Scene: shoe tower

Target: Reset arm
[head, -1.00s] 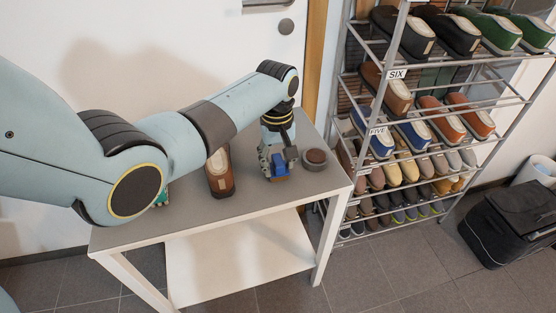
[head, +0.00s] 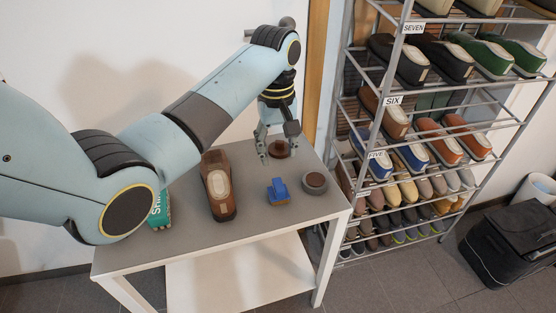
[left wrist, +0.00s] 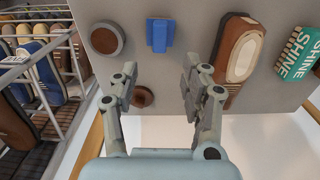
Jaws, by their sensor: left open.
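My left gripper (head: 275,157) is open and empty above the back right part of the small grey table (head: 255,222). It also shows open in the left wrist view (left wrist: 155,88), with a brown round knob or lid (left wrist: 142,97) seen between its fingers; the head view shows that brown piece (head: 279,149) behind the fingertips. A blue brush (head: 278,191) lies on the table, apart from the gripper. A brown shoe (head: 218,188) lies to its left. A round tin (head: 315,182) stands to its right. My right gripper is not in view.
A green box marked SHINE (head: 160,212) is partly hidden behind my left arm. A metal shoe rack (head: 395,101) with several labelled shelves of shoes stands close to the table's right side. A black bag (head: 510,232) sits on the floor at far right.

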